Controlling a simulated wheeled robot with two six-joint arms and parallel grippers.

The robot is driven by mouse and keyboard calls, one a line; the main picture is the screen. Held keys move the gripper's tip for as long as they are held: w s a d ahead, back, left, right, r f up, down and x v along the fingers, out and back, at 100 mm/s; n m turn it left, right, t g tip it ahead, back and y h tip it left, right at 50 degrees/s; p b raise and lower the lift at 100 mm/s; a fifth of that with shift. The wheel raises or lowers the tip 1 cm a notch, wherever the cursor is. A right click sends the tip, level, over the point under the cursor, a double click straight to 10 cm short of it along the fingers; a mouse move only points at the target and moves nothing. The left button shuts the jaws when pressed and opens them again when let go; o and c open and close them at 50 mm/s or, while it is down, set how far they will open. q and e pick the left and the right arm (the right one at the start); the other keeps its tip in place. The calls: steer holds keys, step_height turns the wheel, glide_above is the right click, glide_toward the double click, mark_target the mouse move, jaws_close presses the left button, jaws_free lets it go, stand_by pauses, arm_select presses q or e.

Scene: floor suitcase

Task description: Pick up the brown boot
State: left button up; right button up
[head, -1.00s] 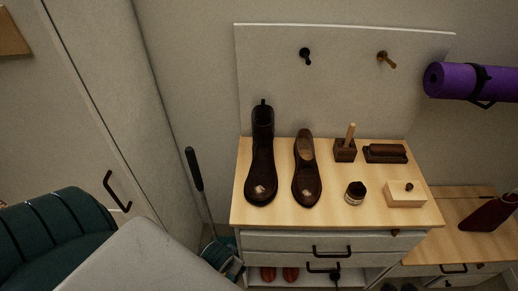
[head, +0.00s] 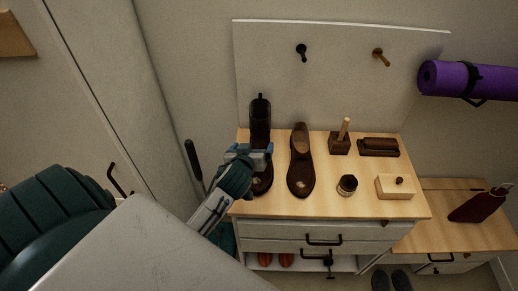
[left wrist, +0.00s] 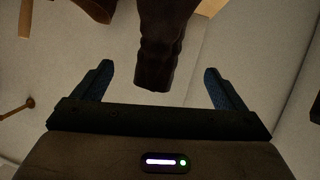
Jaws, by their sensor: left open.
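The brown boot (head: 260,120), tall and dark with a shiny toe, stands upright at the left of the wooden dresser top (head: 320,205). My left gripper (head: 250,153) is in front of it and hides its middle. In the left wrist view the boot's shaft (left wrist: 160,45) shows ahead, in line with the gap between the two blue-padded fingers of the left gripper (left wrist: 161,82). The jaws are open, with space on both sides of the shaft. I cannot tell whether any part touches the boot. My right gripper is not in view.
A brown low shoe (head: 301,165) stands close to the right of the boot. Further right are a brush in a holder (head: 340,145), a dark brush (head: 378,147), a small jar (head: 347,185) and a wooden box (head: 395,187). A pegboard panel (head: 340,70) rises behind.

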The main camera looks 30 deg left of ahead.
mark_target(257, 136)
arm_select(q)
steer(key=x, duration=0.2)
steer(key=p+x, duration=0.1)
steer(key=x, duration=0.2)
steer(key=shift+w+a+r, duration=0.1)
steer(key=shift+w+r, duration=0.1)
steer(key=shift+w, duration=0.25)
steer(key=shift+w+a+f+p, duration=0.15)
steer(key=shift+w+a+p, duration=0.15)
steer(key=shift+p, duration=0.25)
steer(key=p+x, duration=0.2)
steer(key=x, duration=0.2)
steer(key=shift+s+f, duration=0.1)
steer(key=shift+w+a+f, duration=0.1)
steer(key=shift+w+f, duration=0.1)
steer(key=shift+w, duration=0.05)
steer(key=shift+c, duration=0.2)
steer(key=c, duration=1.8)
steer(key=shift+r, duration=0.1)
steer(key=shift+c, duration=0.3)
